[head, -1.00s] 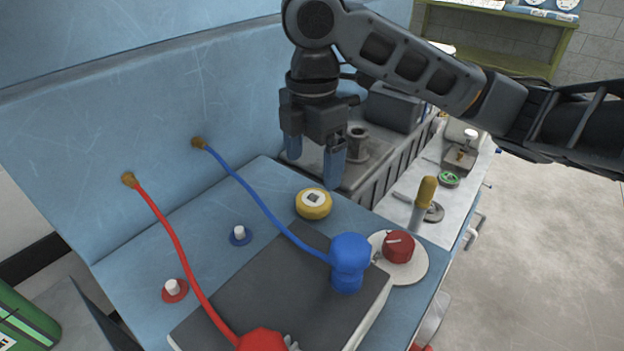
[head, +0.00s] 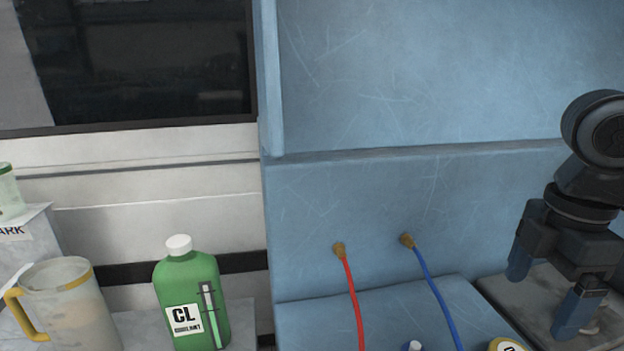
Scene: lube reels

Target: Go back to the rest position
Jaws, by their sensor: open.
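My gripper (head: 546,294) hangs at the right side of the head view, fingers pointing down. Its two blue-tipped fingers are spread apart with nothing between them. It is above the right part of the blue bench, in front of a grey surface. A red hose (head: 353,300) and a blue hose (head: 436,296) come out of brass fittings in the blue wall panel and run down out of the frame. Their lower ends are out of view. A yellow round cap (head: 507,345) is partly visible at the bottom edge, left of the gripper.
A green coolant bottle (head: 190,290) with a white cap stands on a ledge at the left. A cloudy jug (head: 68,305) with a yellow handle is beside it. The blue wall panel (head: 440,80) rises behind the bench. A dark window (head: 150,60) is at upper left.

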